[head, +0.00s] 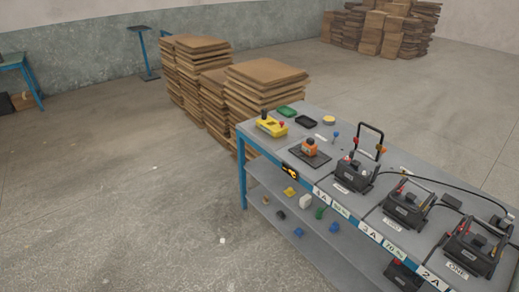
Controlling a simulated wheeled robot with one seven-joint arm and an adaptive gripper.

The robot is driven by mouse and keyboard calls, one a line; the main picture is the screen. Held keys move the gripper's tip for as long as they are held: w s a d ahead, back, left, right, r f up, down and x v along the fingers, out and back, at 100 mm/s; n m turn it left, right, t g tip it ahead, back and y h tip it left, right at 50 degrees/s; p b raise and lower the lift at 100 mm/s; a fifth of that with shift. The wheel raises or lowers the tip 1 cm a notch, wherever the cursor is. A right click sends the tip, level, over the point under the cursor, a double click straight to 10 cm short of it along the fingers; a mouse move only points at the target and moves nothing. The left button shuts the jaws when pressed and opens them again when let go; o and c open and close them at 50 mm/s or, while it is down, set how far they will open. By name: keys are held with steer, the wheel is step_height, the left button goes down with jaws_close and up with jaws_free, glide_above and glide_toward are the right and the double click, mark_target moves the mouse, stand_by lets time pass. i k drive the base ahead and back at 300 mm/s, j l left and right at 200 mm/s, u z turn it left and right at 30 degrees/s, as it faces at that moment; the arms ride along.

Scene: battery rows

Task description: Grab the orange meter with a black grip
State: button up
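A small orange device with a dark top (310,147), which looks like the orange meter, sits on a dark mat (310,158) on the table's upper surface. It is near the left end of the table, left of the black battery units. It is too small to make out its grip clearly. My gripper does not show in the head view, and nothing is seen touching the device.
The grey table (409,172) has blue legs and a lower shelf with small items. Black battery units (353,174) with cables stand to the right. A yellow box (271,125) is left. Cardboard stacks (262,88) stand behind; the left floor (110,190) is mostly clear.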

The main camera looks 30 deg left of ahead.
mark_target(309, 147)
steer(key=u, duration=0.95)
steer(key=z, duration=0.35)
steer(key=i+j+z, duration=0.25)
steer(key=z, duration=0.2)
steer(key=i+j+z, duration=0.45)
steer(key=i+j, duration=0.15)
steer(key=j, duration=0.15)
steer(key=i+j+z, duration=0.1)
steer(key=i+j, duration=0.25)
steer(key=j, duration=0.3)
steer(key=i+j+z, duration=0.1)
steer(key=j, duration=0.2)
steer(key=i+j, duration=0.2)
steer(key=j, duration=0.15)
